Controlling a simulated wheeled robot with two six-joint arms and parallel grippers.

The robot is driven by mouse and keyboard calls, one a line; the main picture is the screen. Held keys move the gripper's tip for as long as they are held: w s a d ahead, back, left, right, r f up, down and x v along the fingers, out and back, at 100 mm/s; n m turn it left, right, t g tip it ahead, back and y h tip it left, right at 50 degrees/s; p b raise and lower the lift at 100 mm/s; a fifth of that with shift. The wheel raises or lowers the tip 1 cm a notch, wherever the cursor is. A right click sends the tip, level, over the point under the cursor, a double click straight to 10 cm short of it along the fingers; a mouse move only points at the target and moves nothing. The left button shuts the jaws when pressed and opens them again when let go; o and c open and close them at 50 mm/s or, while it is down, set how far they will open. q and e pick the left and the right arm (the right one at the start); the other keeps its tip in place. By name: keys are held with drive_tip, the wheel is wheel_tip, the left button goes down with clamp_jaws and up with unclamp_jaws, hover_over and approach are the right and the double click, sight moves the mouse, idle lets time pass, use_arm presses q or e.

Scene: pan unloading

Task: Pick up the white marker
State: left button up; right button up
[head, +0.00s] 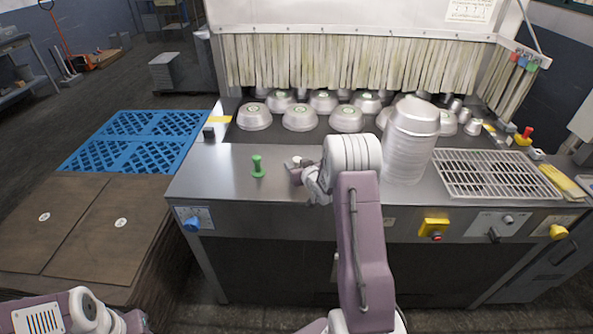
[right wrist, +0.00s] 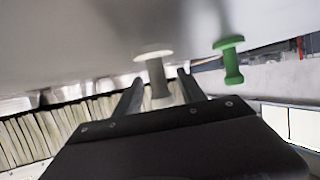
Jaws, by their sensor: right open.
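The white marker (head: 297,160) stands on the steel counter, just left of my right gripper (head: 299,172) in the head view. In the right wrist view the white marker (right wrist: 157,78) shows as a pale peg with a wide round end, between the two open fingers of my right gripper (right wrist: 160,84). I cannot tell if the fingers touch it. A green marker (head: 258,167) of like shape stands on the counter to the left; it also shows in the right wrist view (right wrist: 231,62), outside the fingers. My left gripper is out of view; only part of that arm shows.
A tall stack of metal pans (head: 410,145) stands right of my right arm, beside a metal grate (head: 495,175). Several upturned pans (head: 300,118) lie behind, before a strip curtain (head: 350,63). The counter (head: 215,172) left of the green marker is clear.

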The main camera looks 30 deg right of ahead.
drive_tip(key=shift+x, duration=1.5)
drive_tip(key=shift+s, duration=0.15)
drive_tip(key=c, duration=0.6)
clamp_jaws()
